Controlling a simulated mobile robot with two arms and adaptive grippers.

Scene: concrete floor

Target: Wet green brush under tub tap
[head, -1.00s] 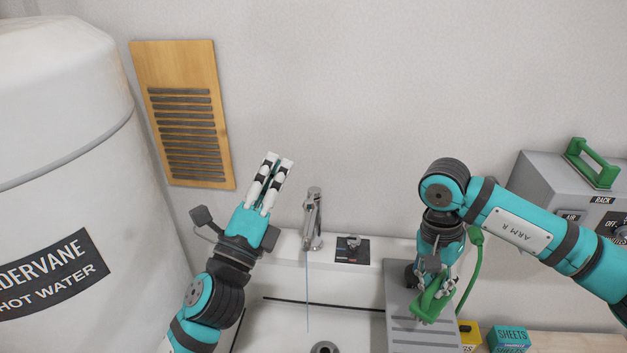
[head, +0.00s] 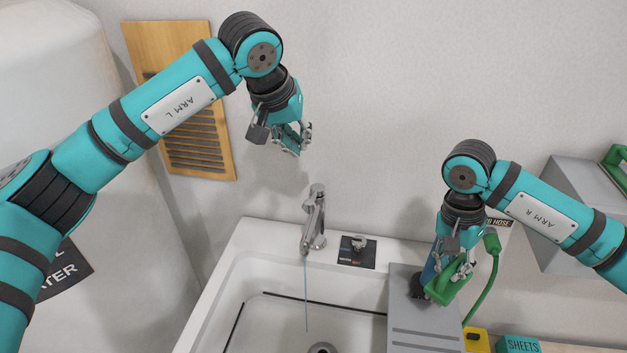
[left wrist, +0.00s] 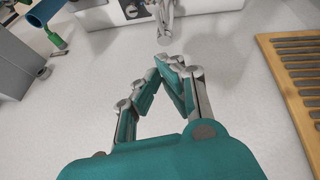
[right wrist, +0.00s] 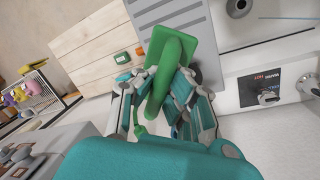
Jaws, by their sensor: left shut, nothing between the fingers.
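The green brush (head: 440,290) is in my right gripper (head: 460,270), at the grey drainboard right of the basin. In the right wrist view, fingers lie along both sides of the brush's handle (right wrist: 172,75). Whether the brush touches the board is unclear, and its underside is hidden. The chrome tap (head: 314,222) stands at the back of the white tub (head: 275,275). A thin bluish stream (head: 306,290) falls from it towards the drain. My left gripper (head: 297,143) is shut and empty above the tap, against the wall side. The tap also shows in the left wrist view (left wrist: 166,18).
The grey ribbed drainboard (head: 425,325) covers the tub's right side. A green hose (head: 491,275) hangs right of my right gripper. Yellow (head: 478,340) and teal (head: 518,344) boxes stand at the lower right. A wooden vent (head: 205,150) is on the wall. The space over the basin is clear.

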